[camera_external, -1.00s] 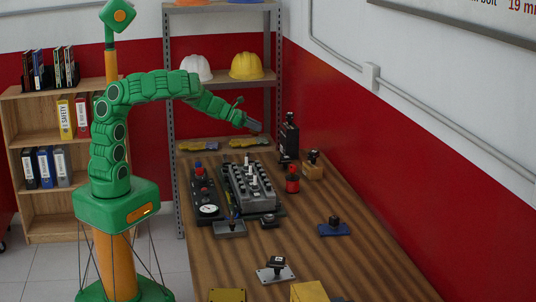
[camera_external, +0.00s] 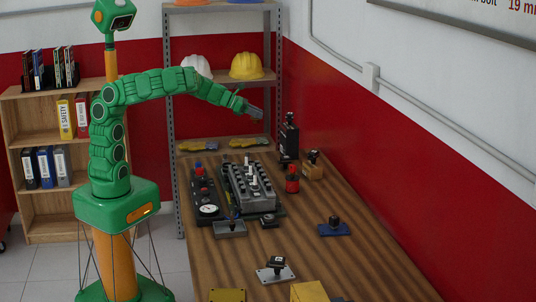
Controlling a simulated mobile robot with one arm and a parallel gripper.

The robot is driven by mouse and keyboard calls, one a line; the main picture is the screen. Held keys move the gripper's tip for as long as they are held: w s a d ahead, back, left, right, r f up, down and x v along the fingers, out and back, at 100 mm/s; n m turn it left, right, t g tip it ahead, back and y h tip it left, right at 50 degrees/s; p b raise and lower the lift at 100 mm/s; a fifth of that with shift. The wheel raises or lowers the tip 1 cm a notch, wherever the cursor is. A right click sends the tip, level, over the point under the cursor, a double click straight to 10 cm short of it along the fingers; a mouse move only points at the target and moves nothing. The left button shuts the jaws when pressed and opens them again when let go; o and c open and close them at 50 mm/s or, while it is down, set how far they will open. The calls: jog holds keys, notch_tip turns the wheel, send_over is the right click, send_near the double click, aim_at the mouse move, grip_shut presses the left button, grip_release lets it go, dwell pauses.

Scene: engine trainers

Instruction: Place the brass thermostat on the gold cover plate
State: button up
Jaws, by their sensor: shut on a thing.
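My gripper (camera_external: 256,111) is at the end of my outstretched arm, above the far part of the table and to the left of the tall black device. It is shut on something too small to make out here. I cannot pick out the brass thermostat anywhere in view. A flat gold plate (camera_external: 227,295), which looks like the gold cover plate, lies at the near edge of the picture, partly cut off. My gripper is far from it, at the other end of the table.
The wooden table (camera_external: 300,235) holds a grey engine block (camera_external: 247,187), a red bottle (camera_external: 292,180), a tall black device (camera_external: 289,138), a blue plate (camera_external: 334,229), a silver plate (camera_external: 275,273) and a yellow block (camera_external: 309,291). A metal shelf (camera_external: 222,77) stands behind.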

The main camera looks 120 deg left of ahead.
jog(key=w+d+f+m+t+h, duration=0.2)
jog(key=w+d+m+h, duration=0.65)
jog(key=w+d, duration=2.75)
jog(key=w+d+m+g+h, duration=0.1)
jog(key=w+d+m+h, duration=0.1)
jog(key=d, duration=1)
jog(key=w+d+m+h, duration=0.2)
jog(key=d+h, duration=0.1)
jog(key=d, duration=1)
jog(key=s+d+f+m+g+h, duration=0.1)
jog(key=s+d+m+h, duration=0.1)
jog(key=d, duration=1)
jog(key=s+d+f+m+g+h, duration=0.1)
jog(key=d+m+g, duration=0.1)
jog(key=d, duration=1.1)
send_over(227, 295)
jog(key=shift+n, duration=0.25)
jog(key=shift+f, duration=6.3)
jog(key=shift+f, duration=0.1)
